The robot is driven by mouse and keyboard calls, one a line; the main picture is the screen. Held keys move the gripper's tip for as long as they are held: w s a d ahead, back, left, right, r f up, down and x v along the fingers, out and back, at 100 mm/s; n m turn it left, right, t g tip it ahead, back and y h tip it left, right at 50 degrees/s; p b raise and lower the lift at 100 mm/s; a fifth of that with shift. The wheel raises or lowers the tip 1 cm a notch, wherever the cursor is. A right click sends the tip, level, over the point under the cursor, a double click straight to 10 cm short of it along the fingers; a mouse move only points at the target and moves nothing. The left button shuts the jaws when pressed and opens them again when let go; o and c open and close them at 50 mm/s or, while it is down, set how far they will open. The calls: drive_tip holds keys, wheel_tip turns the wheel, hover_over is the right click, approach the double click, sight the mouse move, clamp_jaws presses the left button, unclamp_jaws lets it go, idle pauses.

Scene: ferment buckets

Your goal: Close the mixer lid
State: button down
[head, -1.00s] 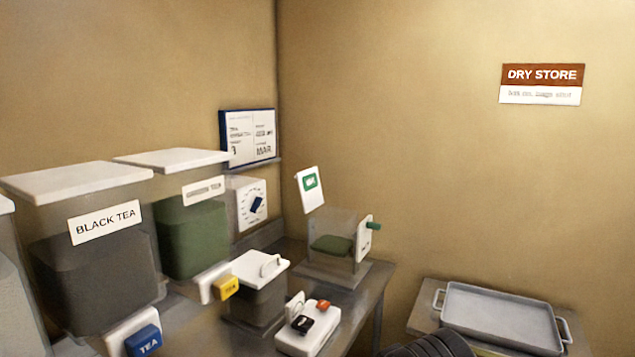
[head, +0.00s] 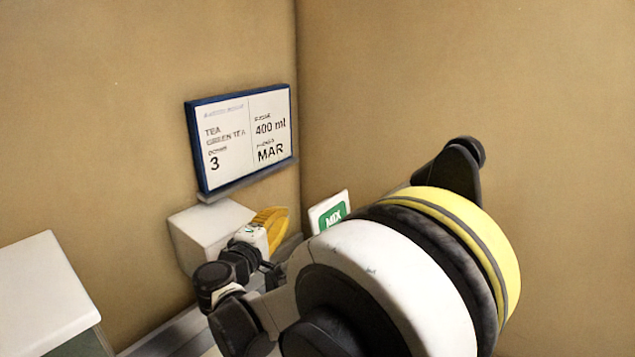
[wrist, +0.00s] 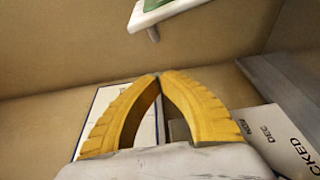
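The mixer lid (head: 328,213) is a white panel with a green MIX label. In the head view it stands up, tilted, just right of my gripper, its lower part hidden by my arm. A white panel with a green patch, likely the same lid (wrist: 160,14), crosses the top of the wrist view, beyond the fingertips and apart from them. My gripper (head: 283,212) has yellow fingers. In the wrist view the fingertips (wrist: 158,74) meet with nothing seen between them. The mixer's bowl and crank are hidden behind my arm.
A blue-framed board (head: 243,140) reading green tea, 3, 400 ml, MAR hangs on the wall above my gripper. A white box (head: 208,232) stands left of it. A white bucket lid (head: 45,285) is at lower left. A lettered card (wrist: 270,128) shows in the wrist view.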

drive_tip(key=w+d+b, duration=0.1)
drive_tip(key=w+d, duration=0.5)
drive_tip(key=shift+w, duration=0.2)
drive_tip(key=shift+d+r, duration=0.15)
idle(0.5)
